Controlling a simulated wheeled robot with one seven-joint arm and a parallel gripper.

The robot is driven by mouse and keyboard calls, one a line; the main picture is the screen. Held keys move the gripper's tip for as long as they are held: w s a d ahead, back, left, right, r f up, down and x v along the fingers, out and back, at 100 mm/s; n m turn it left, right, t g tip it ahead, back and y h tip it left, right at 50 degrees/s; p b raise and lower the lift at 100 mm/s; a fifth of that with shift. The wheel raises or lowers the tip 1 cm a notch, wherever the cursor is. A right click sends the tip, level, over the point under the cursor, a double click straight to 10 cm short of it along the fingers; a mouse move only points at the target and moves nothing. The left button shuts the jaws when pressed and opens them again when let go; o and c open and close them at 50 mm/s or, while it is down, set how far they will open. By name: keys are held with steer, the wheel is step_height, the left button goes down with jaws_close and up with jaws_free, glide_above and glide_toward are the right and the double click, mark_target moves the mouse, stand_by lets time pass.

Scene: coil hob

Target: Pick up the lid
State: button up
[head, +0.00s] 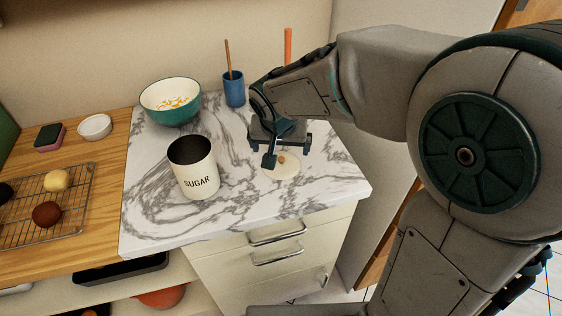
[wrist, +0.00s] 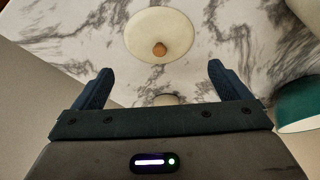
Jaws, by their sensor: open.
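The lid (head: 284,168) is a flat cream disc with a small brown wooden knob. It lies on the marble counter, right of the open sugar canister (head: 194,167). In the wrist view the lid (wrist: 159,33) lies beyond the fingertips, its knob roughly centred between them. My gripper (head: 288,153) is open and empty, over the lid's far edge in the head view; one finger partly covers the lid there. In the wrist view my gripper (wrist: 158,72) shows both fingers spread, with nothing between them.
A teal bowl (head: 171,101) with yellow bits and a blue cup (head: 233,88) holding a wooden stick stand at the back of the marble counter (head: 150,220). A wire rack (head: 75,205) with round items lies on the wooden top at left. Counter space in front of the lid is clear.

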mark_target(281, 160)
steer(key=shift+s+x, duration=0.2)
steer(key=shift+x, duration=1.25)
steer(key=shift+s+x, duration=0.2)
steer(key=shift+x, duration=1.25)
steer(key=shift+s+f, duration=0.1)
steer(key=c, duration=1.3)
steer(key=shift+s+f, duration=0.1)
steer(key=shift+c, duration=0.8)
